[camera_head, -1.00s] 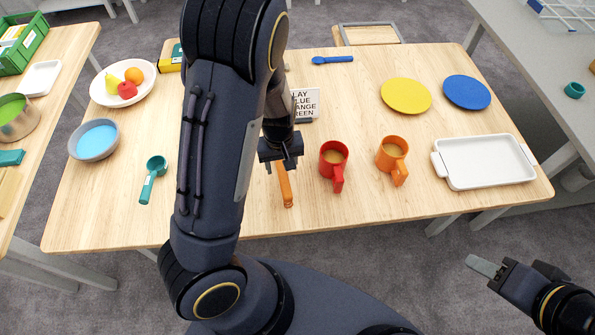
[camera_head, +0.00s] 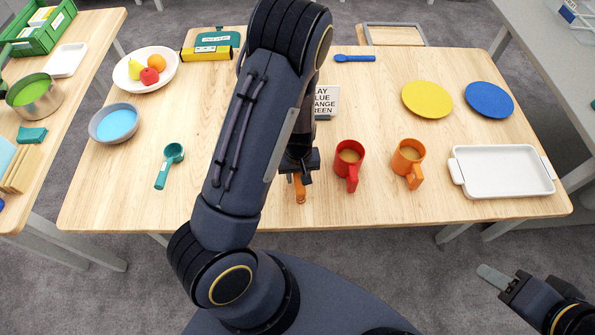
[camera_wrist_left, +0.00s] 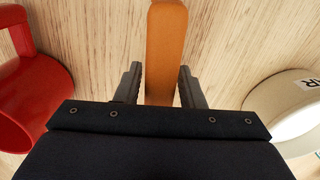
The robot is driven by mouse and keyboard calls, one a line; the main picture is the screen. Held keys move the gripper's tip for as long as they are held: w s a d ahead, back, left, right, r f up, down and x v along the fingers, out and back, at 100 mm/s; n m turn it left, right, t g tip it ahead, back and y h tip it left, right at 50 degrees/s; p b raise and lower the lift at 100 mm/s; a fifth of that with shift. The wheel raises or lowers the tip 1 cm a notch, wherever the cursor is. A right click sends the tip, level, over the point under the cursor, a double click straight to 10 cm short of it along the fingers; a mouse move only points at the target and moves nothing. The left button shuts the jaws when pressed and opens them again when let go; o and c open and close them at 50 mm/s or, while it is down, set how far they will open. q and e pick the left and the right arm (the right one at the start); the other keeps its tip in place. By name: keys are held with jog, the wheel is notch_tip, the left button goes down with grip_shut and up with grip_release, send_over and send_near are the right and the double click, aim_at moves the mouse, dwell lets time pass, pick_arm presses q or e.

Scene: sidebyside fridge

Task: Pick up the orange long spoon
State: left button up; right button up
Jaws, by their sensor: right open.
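The orange long spoon (camera_head: 301,193) lies on the wooden table near its front edge. Only the end of its handle shows in the head view, below my left gripper (camera_head: 299,170); the rest is hidden by my arm. In the left wrist view the orange handle (camera_wrist_left: 165,45) runs between the two fingers of my left gripper (camera_wrist_left: 160,88). The fingers are apart, with a gap on each side of the handle. My right gripper (camera_head: 520,281) is open and empty, off the table at the lower right.
A red mug (camera_head: 348,160) stands close to the right of my left gripper, with an orange mug (camera_head: 407,161) beyond it. A white round container (camera_wrist_left: 292,108) is close by in the wrist view. A green scoop (camera_head: 169,166) lies left of my arm.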

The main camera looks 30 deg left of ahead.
pick_arm(q)
grip_shut()
